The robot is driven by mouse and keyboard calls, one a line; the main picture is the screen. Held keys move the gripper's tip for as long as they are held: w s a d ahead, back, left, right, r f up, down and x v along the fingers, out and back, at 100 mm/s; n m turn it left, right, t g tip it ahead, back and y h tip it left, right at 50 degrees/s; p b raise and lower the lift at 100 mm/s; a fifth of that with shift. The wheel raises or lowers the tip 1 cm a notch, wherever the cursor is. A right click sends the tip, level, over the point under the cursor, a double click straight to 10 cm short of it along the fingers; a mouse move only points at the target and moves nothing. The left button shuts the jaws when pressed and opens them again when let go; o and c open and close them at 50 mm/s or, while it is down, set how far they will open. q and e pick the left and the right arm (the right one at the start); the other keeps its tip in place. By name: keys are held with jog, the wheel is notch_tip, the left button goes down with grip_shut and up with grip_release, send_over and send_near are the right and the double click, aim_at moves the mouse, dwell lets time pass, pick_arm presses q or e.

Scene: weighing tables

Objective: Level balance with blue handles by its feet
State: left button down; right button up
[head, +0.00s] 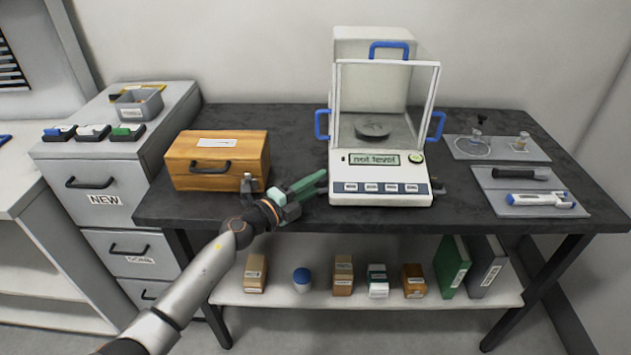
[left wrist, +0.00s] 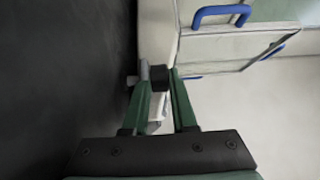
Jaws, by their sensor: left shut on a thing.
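The balance (head: 381,170) with blue handles stands on the dark table, its glass draft shield around a round pan (head: 372,130). Its display (head: 373,159) reads "not level". In the head view my left gripper (head: 318,184) is at the balance's lower left front corner. The left wrist view shows the green fingers shut on a dark round foot (left wrist: 160,78) beside the balance's pale body (left wrist: 157,40). Another dark foot (head: 438,187) shows at the balance's right front corner. My right gripper is not in view.
A wooden box (head: 217,160) stands left of the balance, close to my left arm. Grey trays with small items (head: 495,148) (head: 530,192) lie at the right. The shelf below (head: 330,297) holds boxes and binders. The table front right of the balance is clear.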

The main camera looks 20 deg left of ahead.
pick_arm(q)
jog(key=shift+d+r+y+p, duration=0.1)
jog(key=shift+r+y+p, duration=0.1)
jog(key=shift+y+p, duration=0.15)
jog(key=shift+s+d+n+t+y+p, duration=0.1)
jog(key=shift+n+t+y+p, duration=0.5)
jog(key=shift+n+y+p, duration=0.3)
jog(key=shift+y+p, duration=0.35)
jog(key=shift+p, duration=0.1)
jog(key=shift+d+f+n+t+y, duration=0.1)
jog(key=shift+n+t+y, duration=0.1)
jog(key=shift+n+y, duration=0.35)
jog(key=shift+d+f+n+t+y, duration=0.1)
jog(key=shift+n+t+y, duration=0.1)
jog(key=shift+n+y, duration=0.35)
jog(key=shift+f+n+y, duration=0.1)
jog(key=shift+n+y, duration=0.4)
jog(key=shift+y, duration=0.5)
jog(key=shift+n+y+b, duration=0.65)
jog(key=shift+n+y, duration=0.15)
jog(key=shift+y, duration=0.5)
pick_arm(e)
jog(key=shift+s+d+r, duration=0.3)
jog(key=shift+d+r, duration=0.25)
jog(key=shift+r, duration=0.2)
pick_arm(q)
jog(key=shift+y, duration=0.3)
jog(key=c, duration=0.7)
grip_release()
